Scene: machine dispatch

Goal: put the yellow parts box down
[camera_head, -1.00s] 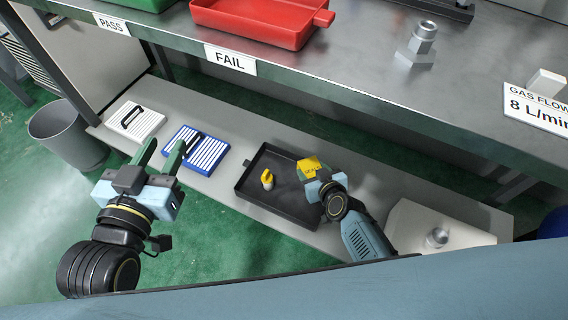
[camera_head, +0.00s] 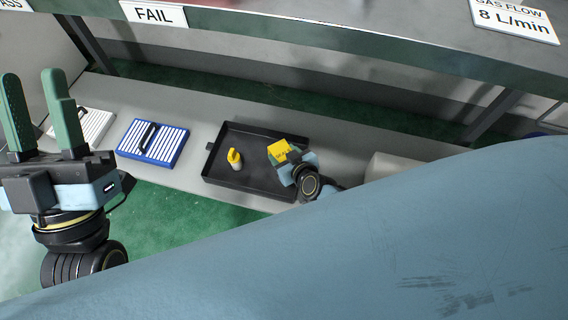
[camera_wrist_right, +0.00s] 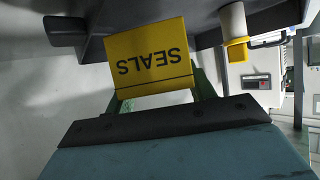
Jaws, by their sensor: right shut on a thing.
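The yellow parts box (camera_head: 283,151) is at the right part of the black tray (camera_head: 213,170) on the lower shelf. In the right wrist view the yellow parts box (camera_wrist_right: 148,53) shows the word SEALS, upside down, between my fingers. I cannot tell whether the box touches the tray floor. My left gripper (camera_head: 40,115) is open and empty, raised at the far left with its fingers pointing up.
A blue-and-white slatted case (camera_head: 170,143) and a white slatted case (camera_head: 95,125) lie further left on the shelf (camera_head: 190,185). The upper bench edge (camera_head: 300,33) overhangs behind. My own body covers the lower right.

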